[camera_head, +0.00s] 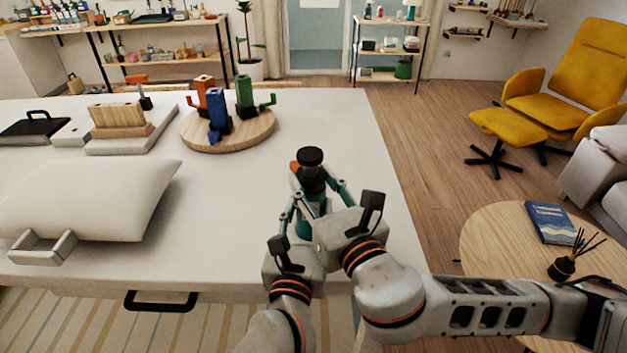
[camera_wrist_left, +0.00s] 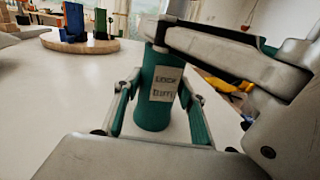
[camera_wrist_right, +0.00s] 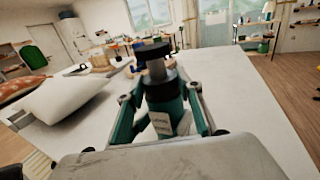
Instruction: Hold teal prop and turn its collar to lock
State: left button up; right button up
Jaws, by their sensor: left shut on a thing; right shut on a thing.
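The teal prop (camera_head: 305,228) stands upright near the right front of the white table. It has a dark collar (camera_wrist_right: 165,96), a grey neck and a black cap (camera_head: 310,157) on top. A white label (camera_wrist_left: 166,84) shows on its teal body in the left wrist view. My left gripper (camera_head: 303,220) is shut on the teal body, with one finger on each side. My right gripper (camera_head: 314,183) is above it, shut around the upper part at the collar. In the head view the grippers hide much of the prop. I cannot tell how far the collar is turned.
A round wooden board (camera_head: 245,140) holds orange, blue and green pieces at the back. A white pillow (camera_head: 90,200) and a wooden block (camera_head: 117,120) lie to the left. The table's right edge is close to the prop. A round side table (camera_head: 490,235) stands at right.

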jog(key=shift+r, duration=0.15)
jog(key=o, duration=1.1)
jog(key=shift+v, duration=3.75)
